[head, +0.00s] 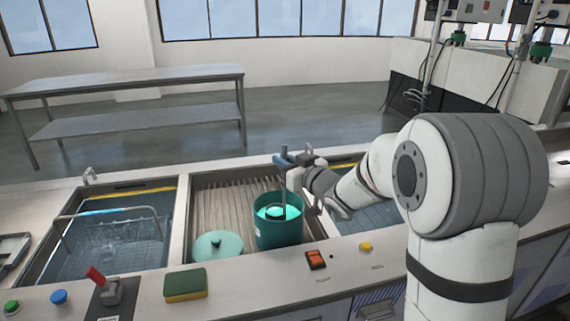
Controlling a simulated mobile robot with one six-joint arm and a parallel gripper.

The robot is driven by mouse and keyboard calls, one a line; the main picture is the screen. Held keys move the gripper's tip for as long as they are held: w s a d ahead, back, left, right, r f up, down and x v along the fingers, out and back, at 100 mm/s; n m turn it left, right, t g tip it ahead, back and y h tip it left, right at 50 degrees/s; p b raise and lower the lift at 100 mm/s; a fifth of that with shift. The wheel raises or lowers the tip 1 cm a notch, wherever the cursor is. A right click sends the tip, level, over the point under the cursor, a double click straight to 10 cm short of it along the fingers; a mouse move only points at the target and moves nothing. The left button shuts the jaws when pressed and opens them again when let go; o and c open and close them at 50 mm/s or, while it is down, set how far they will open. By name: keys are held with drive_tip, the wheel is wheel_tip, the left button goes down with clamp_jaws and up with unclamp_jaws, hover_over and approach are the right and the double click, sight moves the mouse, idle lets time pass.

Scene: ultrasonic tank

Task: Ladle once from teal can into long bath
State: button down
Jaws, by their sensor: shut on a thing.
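The teal can (279,235) stands open in the middle basin, with bright teal liquid inside. My gripper (292,172) is above the can and shut on the ladle (283,191); a blue-grey handle part shows at its top. The ladle hangs down into the can's mouth, and its bowl is hard to make out against the liquid. A teal lid (217,245) lies left of the can. A bath with dark blue liquid (350,216) lies to the right, partly hidden by my arm. Another bath with liquid (60,262) is at the left. I cannot tell which is the long bath.
A wire basket (112,240) sits in the left bath. Along the front edge are a green-yellow sponge (185,285), a red-handled lever (105,288), an orange switch (316,260) and coloured buttons. A metal table (130,82) stands behind.

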drive_tip(key=shift+r+p, duration=4.05)
drive_tip(key=shift+r, duration=1.9)
